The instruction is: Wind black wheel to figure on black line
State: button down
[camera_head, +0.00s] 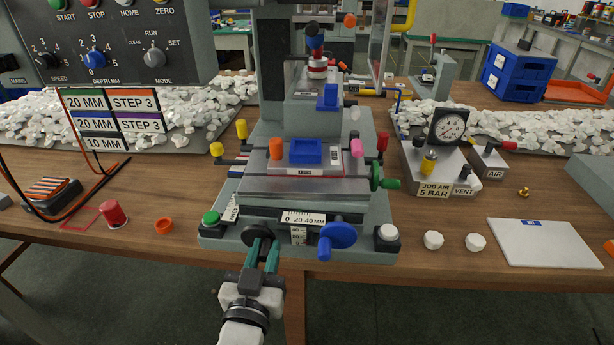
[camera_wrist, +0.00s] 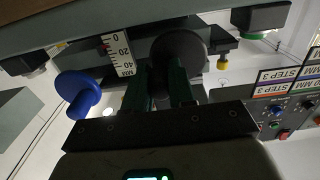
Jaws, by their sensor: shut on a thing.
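The black wheel (camera_head: 257,232) is on the front of the pad printer's slide base, left of the blue wheel (camera_head: 337,236). My gripper (camera_head: 263,250) is shut on the black wheel. The wrist view shows the black wheel (camera_wrist: 181,48) just beyond the green fingers (camera_wrist: 165,85). A ruled scale reading 0, 20, 40 MM (camera_head: 303,218) lies above and between the wheels. A smaller scale plate (camera_head: 298,236) hangs below it. The sign's lowest line reads 10 MM (camera_head: 104,143).
The sign's upper lines (camera_head: 112,103) read 20 MM and STEP 3. A green wheel (camera_head: 383,178) is on the slide's right side. A green button (camera_head: 211,218) and a white button (camera_head: 388,233) sit at the base's front corners. A red cup (camera_head: 113,213) stands left.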

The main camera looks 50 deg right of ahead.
aim_at(248, 238)
jog(key=shift+w+a+r, duration=0.1)
jog(key=shift+w+a, duration=0.2)
jog(key=shift+w, duration=0.05)
jog(key=shift+w+a+r+b, duration=0.1)
jog(key=shift+w+a+b, duration=0.35)
jog(key=shift+w, duration=0.1)
jog(key=shift+w+a+f+b, duration=0.5)
jog(key=shift+w+f+b, duration=0.1)
jog(key=shift+b, duration=0.4)
jog(key=c, duration=1.4)
grip_release()
jog(key=shift+r, duration=0.1)
jog(key=o, duration=0.4)
jog(key=shift+r, duration=0.3)
